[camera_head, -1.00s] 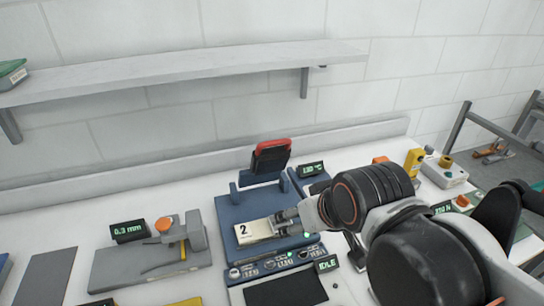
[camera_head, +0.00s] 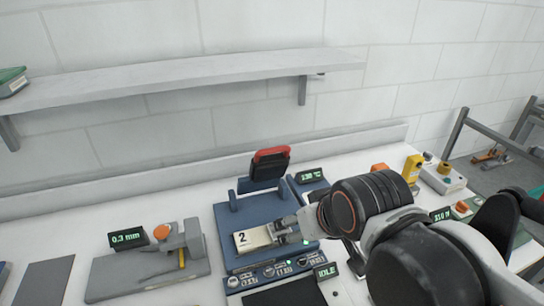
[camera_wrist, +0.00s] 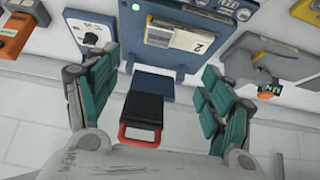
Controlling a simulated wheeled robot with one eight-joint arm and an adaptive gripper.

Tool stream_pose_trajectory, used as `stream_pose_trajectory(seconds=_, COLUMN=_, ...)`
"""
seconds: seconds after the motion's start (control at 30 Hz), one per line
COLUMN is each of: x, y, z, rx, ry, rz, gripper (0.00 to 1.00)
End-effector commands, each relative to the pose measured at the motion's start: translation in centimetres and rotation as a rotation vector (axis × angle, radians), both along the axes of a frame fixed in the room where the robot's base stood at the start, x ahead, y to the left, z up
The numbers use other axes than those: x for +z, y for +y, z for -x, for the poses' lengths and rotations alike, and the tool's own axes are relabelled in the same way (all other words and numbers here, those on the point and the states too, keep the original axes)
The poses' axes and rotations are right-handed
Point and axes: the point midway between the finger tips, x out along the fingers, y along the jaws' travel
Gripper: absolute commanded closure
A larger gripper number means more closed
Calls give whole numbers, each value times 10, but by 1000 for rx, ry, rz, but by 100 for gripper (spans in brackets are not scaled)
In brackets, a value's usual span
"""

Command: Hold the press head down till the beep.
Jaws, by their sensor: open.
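The press head (camera_head: 268,168) is a dark block with a red handle, tilted up at the back of the blue press (camera_head: 226,215). A pale packet marked 2 (camera_head: 243,239) lies on the press bed. My gripper (camera_head: 286,231) appears over the right side of the bed and overlaps the packet's right end in the head view; contact cannot be told. In the wrist view, my gripper (camera_wrist: 160,72) is open and empty, its green-padded fingers wide apart. The press head (camera_wrist: 139,110) shows between them in the picture, and the packet (camera_wrist: 185,36) lies beyond.
The press display (camera_head: 326,271) reads IDLE, with a green light lit nearby. A grey gauge station with a display (camera_head: 128,238) reading 0.3 mm stands to the left. A yellow device (camera_head: 412,168) stands to the right. A long shelf (camera_head: 190,82) runs along the wall above.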

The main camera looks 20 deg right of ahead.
Motion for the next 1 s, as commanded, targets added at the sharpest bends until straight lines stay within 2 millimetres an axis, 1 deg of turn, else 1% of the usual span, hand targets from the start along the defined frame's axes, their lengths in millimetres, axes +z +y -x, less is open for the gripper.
stream_pose_trajectory(seconds=0.03, x=0, y=0, z=0, rx=0, ry=0, rz=0, gripper=25)
stream_pose_trajectory(seconds=0.07, x=0, y=0, z=0, rx=0, ry=0, rz=0, gripper=28)
stream_pose_trajectory(seconds=0.1, x=0, y=0, z=0, rx=0, ry=0, rz=0, gripper=37)
stream_pose_trajectory(seconds=0.17, x=3, y=0, z=-1, rx=0, ry=1, rz=0, gripper=50)
stream_pose_trajectory(seconds=0.2, x=6, y=0, z=-3, rx=0, ry=3, rz=0, gripper=59)
stream_pose_trajectory(seconds=0.27, x=15, y=0, z=-7, rx=0, ry=7, rz=0, gripper=73)
stream_pose_trajectory(seconds=0.3, x=23, y=0, z=-11, rx=0, ry=11, rz=0, gripper=82)
stream_pose_trajectory(seconds=0.37, x=37, y=0, z=-19, rx=0, ry=18, rz=0, gripper=96)
stream_pose_trajectory(seconds=0.4, x=48, y=0, z=-25, rx=0, ry=25, rz=0, gripper=100)
stream_pose_trajectory(seconds=0.5, x=77, y=0, z=-44, rx=-1, ry=44, rz=-1, gripper=100)
stream_pose_trajectory(seconds=0.7, x=126, y=0, z=-84, rx=-1, ry=84, rz=-1, gripper=100)
stream_pose_trajectory(seconds=0.8, x=147, y=0, z=-106, rx=-2, ry=104, rz=-1, gripper=100)
stream_pose_trajectory(seconds=1.0, x=184, y=0, z=-149, rx=-2, ry=143, rz=-1, gripper=100)
